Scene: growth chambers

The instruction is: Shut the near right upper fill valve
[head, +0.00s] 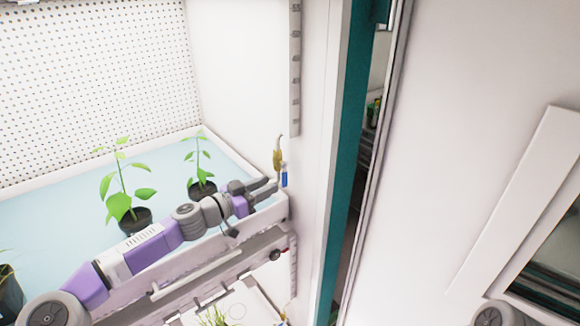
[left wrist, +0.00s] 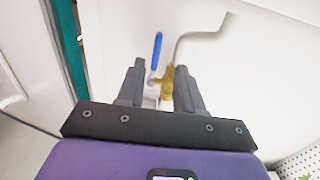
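The fill valve has a brass body (head: 278,158) and a blue lever handle (head: 284,178), at the right front corner of the upper tray, against the chamber's side wall. In the head view the lever hangs down beside the body. My left gripper (head: 272,189) is just at the valve, open. In the left wrist view the blue lever (left wrist: 157,52) and brass body (left wrist: 168,82) show between and beyond the two fingertips of my gripper (left wrist: 160,82). I cannot tell whether a finger touches the lever. My right gripper is not in view.
The upper tray (head: 60,214) holds potted plants (head: 128,216), with another pot (head: 202,190) close behind my left wrist. A lower shelf with seedlings (head: 216,316) lies beneath. A teal-edged door frame (head: 345,160) stands right of the valve. A grey pipe (left wrist: 180,48) rises from the valve.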

